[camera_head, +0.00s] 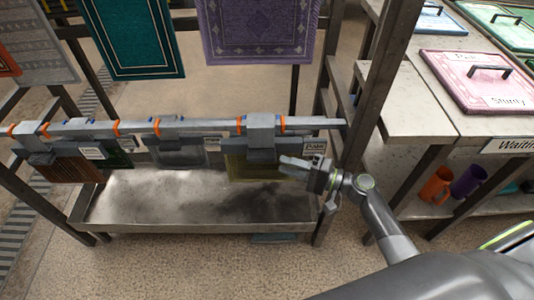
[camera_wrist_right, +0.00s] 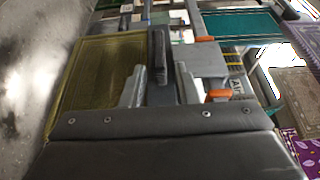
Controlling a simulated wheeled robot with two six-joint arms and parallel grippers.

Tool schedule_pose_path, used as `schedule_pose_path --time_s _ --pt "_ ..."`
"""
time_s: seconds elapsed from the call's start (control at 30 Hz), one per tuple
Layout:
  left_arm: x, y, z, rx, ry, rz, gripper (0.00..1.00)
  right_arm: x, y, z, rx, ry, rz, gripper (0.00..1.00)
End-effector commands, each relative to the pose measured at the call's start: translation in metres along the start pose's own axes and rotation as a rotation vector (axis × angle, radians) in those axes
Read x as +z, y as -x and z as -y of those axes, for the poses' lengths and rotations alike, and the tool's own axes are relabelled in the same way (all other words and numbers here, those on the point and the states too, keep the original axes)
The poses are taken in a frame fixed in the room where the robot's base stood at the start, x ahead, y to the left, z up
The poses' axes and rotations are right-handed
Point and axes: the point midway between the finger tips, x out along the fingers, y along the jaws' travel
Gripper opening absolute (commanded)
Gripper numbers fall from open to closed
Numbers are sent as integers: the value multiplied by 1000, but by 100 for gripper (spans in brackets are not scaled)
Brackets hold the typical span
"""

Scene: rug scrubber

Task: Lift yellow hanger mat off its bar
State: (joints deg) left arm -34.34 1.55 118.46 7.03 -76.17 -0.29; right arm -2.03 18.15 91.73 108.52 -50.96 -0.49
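The yellow mat (camera_head: 258,167) hangs from a grey hanger hooked over the rack's bar (camera_head: 200,127), right of the other low mats. The hanger's grey hook (camera_head: 262,133) sits on the bar. My right gripper (camera_head: 290,165) is at the mat's right front side. In the right wrist view, its two fingers (camera_wrist_right: 160,88) are apart, with a dark upright hanger piece (camera_wrist_right: 158,55) ahead between them, and no finger clearly touches it. The yellow mat (camera_wrist_right: 100,72) fills the left of that view. My left gripper is not in view.
A brown mat (camera_head: 70,168) and a grey mat (camera_head: 180,152) hang on the same bar, between orange rings. A metal trough (camera_head: 150,205) lies below.

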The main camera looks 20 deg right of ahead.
Motion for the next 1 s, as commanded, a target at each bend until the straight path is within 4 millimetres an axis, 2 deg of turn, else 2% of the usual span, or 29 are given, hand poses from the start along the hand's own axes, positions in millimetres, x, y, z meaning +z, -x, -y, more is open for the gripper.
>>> schedule_pose_path --time_s 0.1,0.33,0.6,0.9,1.0 --pt "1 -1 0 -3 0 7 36 0 -17 0 -1 -1 0 27" --pt "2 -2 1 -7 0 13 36 0 -33 0 0 -1 0 27" --pt "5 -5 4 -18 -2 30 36 1 -71 -1 -1 -1 0 27" --pt "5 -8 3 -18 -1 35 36 1 -77 -2 2 1 -1 27" --pt "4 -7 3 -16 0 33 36 1 -77 -2 2 1 -1 16"
